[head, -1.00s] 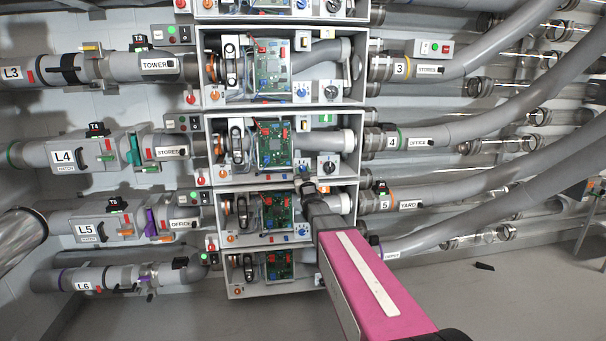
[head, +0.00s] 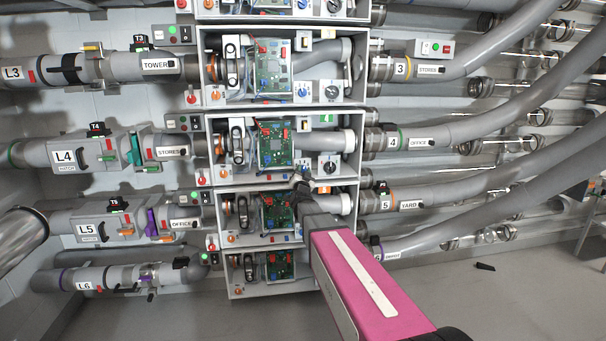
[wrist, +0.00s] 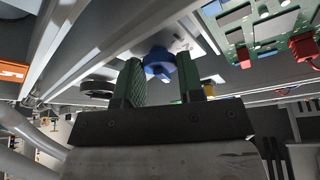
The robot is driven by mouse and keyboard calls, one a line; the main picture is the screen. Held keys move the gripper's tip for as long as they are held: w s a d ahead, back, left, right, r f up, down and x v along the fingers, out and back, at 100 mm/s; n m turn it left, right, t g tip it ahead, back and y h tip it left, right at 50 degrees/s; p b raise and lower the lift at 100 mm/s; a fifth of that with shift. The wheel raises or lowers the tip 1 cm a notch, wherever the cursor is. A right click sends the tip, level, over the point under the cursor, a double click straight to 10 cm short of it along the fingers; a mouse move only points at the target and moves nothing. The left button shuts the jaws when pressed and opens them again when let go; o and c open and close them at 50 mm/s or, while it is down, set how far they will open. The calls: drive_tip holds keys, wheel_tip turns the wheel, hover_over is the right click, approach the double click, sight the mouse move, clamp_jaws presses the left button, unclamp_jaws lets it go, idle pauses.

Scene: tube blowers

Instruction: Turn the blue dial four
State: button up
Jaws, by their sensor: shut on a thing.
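The blue dial (head: 303,153) is on the white panel at the right of the row four box, left of a black dial (head: 329,165). My gripper (head: 302,178) reaches up to it from below, at the ledge between the row four and row five boxes. In the wrist view the blue dial (wrist: 159,64) sits between the two green-padded fingers of my gripper (wrist: 167,82), which is shut on it. The dial's pointer mark cannot be made out.
A green circuit board (head: 275,145) with red connectors is left of the dial. Metal box edges (wrist: 48,45) run close beside the fingers. An orange plate (head: 323,190) is just right of the gripper. Grey hoses (head: 440,133) fill the right side.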

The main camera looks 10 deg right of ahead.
drive_tip(key=shift+m+h, duration=0.4)
drive_tip(key=shift+m, duration=0.2)
drive_tip(key=o, duration=0.9)
drive_tip(key=v, duration=1.1)
drive_tip(key=shift+r, duration=0.2)
